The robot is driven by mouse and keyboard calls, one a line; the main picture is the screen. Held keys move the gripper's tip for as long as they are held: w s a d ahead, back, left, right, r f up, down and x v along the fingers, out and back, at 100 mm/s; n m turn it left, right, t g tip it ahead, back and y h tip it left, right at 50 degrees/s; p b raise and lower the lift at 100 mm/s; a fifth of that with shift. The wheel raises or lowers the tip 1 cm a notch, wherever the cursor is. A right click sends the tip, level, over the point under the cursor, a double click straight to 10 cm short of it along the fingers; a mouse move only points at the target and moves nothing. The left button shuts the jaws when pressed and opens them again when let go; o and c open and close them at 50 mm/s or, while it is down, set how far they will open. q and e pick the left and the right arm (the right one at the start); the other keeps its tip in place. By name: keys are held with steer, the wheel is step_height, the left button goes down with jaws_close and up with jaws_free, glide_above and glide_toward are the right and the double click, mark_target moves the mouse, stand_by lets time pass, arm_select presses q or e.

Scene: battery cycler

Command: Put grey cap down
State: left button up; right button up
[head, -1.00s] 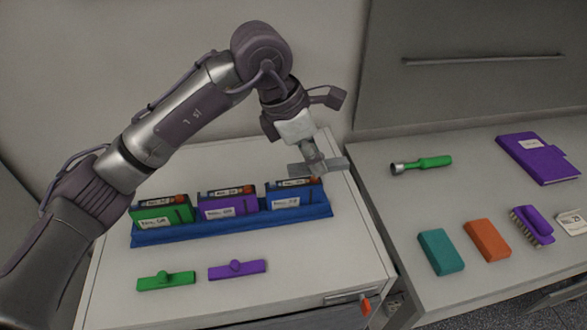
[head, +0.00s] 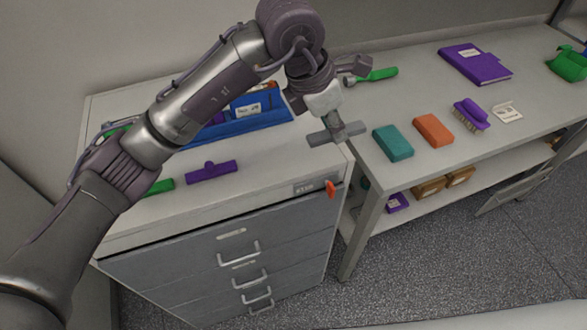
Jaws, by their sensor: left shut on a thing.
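My left gripper (head: 335,118) is in the head view, above the front right corner of the drawer cabinet's top. It is shut on the grey cap (head: 336,134), a grey bar with a knob, and holds it above the surface. A purple cap (head: 212,172) lies on the cabinet top to the left. A green cap (head: 160,187) beside it is partly hidden by my left arm. The blue rack (head: 267,127) with battery boxes stands behind, partly hidden by my arm. My right gripper is not in view.
The cabinet top (head: 270,165) is clear right of the purple cap. The bench at right holds a teal block (head: 393,142), an orange block (head: 433,130), a purple brush (head: 470,115), a green-handled tool (head: 378,74) and a purple binder (head: 475,63). A gap separates cabinet and bench.

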arm_select(q)
steer(key=shift+w+a+f, duration=0.25)
steer(key=shift+a+f, duration=0.15)
steer(key=shift+f, duration=0.1)
steer(key=w+a+f+p, duration=0.1)
steer(key=p, duration=0.2)
glide_above(283, 154)
steer(key=s+d, duration=0.1)
steer(key=f, duration=0.3)
steer(key=shift+s+d+f, duration=0.2)
steer(key=shift+f, duration=0.15)
steer(key=shift+w+a+f+p, duration=0.25)
steer(key=shift+a+f+p, duration=0.25)
steer(key=shift+a, duration=0.15)
steer(key=shift+w+a+f+p, duration=0.35)
steer(key=shift+a+f, duration=0.3)
steer(key=shift+f, duration=0.1)
step_height(283, 154, down, 3)
steer(key=shift+f+p, duration=0.1)
steer(key=shift+p, duration=0.65)
steer(key=shift+f, duration=0.2)
steer(key=shift+f+b, duration=0.25)
steer(key=shift+b, duration=0.05)
steer(key=o, duration=0.8)
steer(key=shift+r, duration=0.1)
steer(key=shift+o, duration=0.2)
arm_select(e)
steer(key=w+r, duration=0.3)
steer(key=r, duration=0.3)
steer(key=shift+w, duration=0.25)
